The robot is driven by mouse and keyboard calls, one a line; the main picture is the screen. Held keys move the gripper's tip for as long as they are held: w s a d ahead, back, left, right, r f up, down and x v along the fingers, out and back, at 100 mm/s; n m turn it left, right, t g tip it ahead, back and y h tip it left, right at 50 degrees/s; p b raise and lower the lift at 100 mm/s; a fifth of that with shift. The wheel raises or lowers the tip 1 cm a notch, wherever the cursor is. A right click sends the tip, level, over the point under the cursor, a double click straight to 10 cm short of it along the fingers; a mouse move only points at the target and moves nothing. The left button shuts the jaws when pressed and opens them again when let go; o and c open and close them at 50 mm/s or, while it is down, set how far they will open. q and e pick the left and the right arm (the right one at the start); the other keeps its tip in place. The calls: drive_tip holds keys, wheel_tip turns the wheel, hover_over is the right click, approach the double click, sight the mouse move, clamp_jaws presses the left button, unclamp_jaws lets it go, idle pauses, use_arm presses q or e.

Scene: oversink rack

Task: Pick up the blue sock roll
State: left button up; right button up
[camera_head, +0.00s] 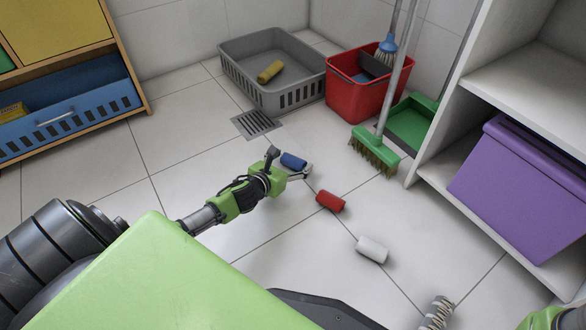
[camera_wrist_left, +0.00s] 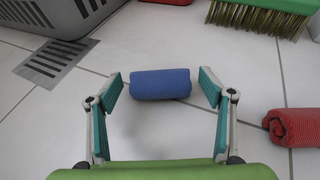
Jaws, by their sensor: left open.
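The blue sock roll (camera_head: 293,161) lies on the white tiled floor, just beyond my left gripper (camera_head: 289,165) in the head view. In the left wrist view the blue sock roll (camera_wrist_left: 160,84) lies crosswise between the tips of the open left gripper (camera_wrist_left: 160,87). A gap shows between the roll and each finger, wider on the right. My right gripper cannot be made out; only a part of a green and black arm shows at the lower right of the head view.
A red roll (camera_head: 330,201) and a white roll (camera_head: 371,249) lie to the right on the floor. A grey basket (camera_head: 262,91) holding a yellow roll (camera_head: 270,71), a red bucket (camera_head: 352,101) and a green broom (camera_head: 376,146) stand behind. A drain grate (camera_head: 255,123) is nearby.

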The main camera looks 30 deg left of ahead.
use_arm(q)
drive_tip(key=shift+w+f, duration=0.1)
drive_tip(key=shift+w, duration=0.2)
drive_tip(key=shift+c, duration=0.5)
drive_tip(key=c, duration=0.9)
